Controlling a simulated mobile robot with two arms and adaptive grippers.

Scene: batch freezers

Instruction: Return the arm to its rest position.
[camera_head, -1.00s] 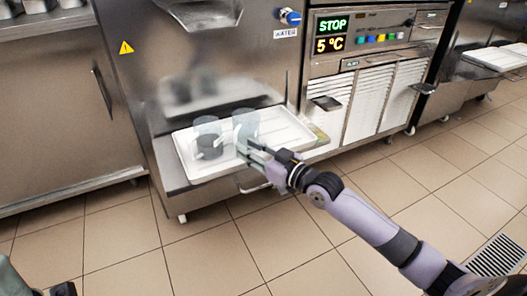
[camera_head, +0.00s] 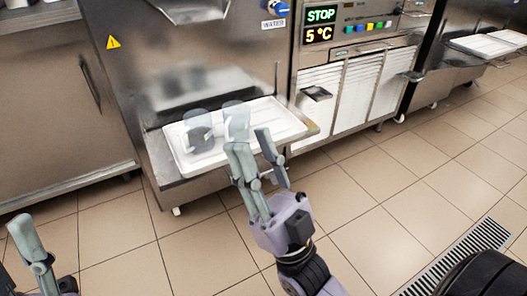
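My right arm comes up from the lower middle, and its gripper (camera_head: 250,140) is open with its two fingers spread apart. Nothing is seen between them. The fingers point toward the machine and overlap the front of a white tray (camera_head: 285,120) in the picture. My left gripper (camera_head: 27,228) shows only in part at the lower left corner, with one finger clear; its opening cannot be told.
Two clear cups, one at left (camera_head: 198,120) with dark content and one at right (camera_head: 237,112), stand on the tray before a steel freezer (camera_head: 115,80). A lit panel (camera_head: 320,25) reads STOP and 5 °C. The tiled floor (camera_head: 370,200) is open; a drain grate (camera_head: 460,260) lies at right.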

